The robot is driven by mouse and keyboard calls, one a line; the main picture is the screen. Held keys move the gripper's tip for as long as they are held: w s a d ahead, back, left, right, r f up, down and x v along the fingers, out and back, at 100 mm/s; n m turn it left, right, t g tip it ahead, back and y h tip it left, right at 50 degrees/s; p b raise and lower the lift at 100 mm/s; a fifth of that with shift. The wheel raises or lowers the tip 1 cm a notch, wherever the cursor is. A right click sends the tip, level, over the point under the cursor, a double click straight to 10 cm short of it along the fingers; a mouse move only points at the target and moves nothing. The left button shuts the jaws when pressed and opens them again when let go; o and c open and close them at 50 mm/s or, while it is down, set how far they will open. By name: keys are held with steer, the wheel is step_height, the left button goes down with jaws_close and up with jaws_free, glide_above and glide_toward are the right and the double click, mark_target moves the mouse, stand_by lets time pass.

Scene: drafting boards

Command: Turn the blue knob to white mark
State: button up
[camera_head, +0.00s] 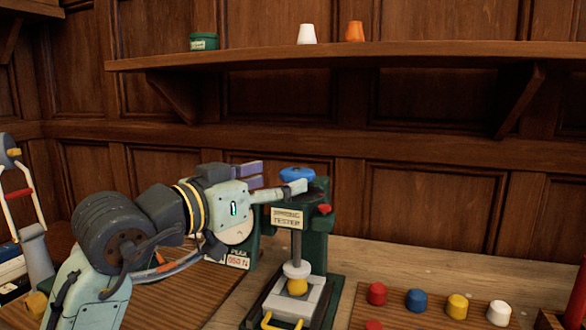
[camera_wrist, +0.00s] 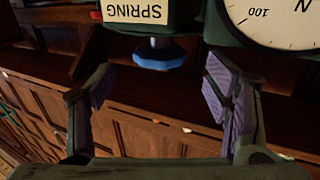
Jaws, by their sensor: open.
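The blue knob (camera_head: 297,174) sits on top of the dark green spring tester (camera_head: 318,195). In the wrist view the blue knob (camera_wrist: 160,57) shows between the two finger lines, with a gap to each finger. My gripper (camera_head: 283,178) is open at the top of the tester, with one finger passing in front near the knob. In the wrist view my gripper (camera_wrist: 160,74) has its purple-padded fingers wide apart and nothing between the pads that I can see touching. I cannot make out a white mark in either view.
A dial (camera_wrist: 280,18) is beside the knob in the wrist view. Below the tester head stand a yellow-and-white plunger (camera_head: 297,280) and a yellow handle (camera_head: 268,321). Coloured caps (camera_head: 417,300) sit on a ribbed mat at right. A shelf (camera_head: 400,54) runs above.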

mark_target(287, 177)
steer(key=p+x, duration=0.1)
steer(key=x, duration=0.4)
steer(key=c, duration=1.1)
steer(key=shift+n+t+y, duration=0.3)
steer(key=shift+y, duration=0.1)
steer(key=shift+c, duration=0.2)
steer(key=shift+s+n+t+y+b, duration=0.1)
steer(key=shift+n+t+y+b, duration=0.3)
steer(key=shift+n+y+b, duration=0.15)
steer(key=o, duration=1.1)
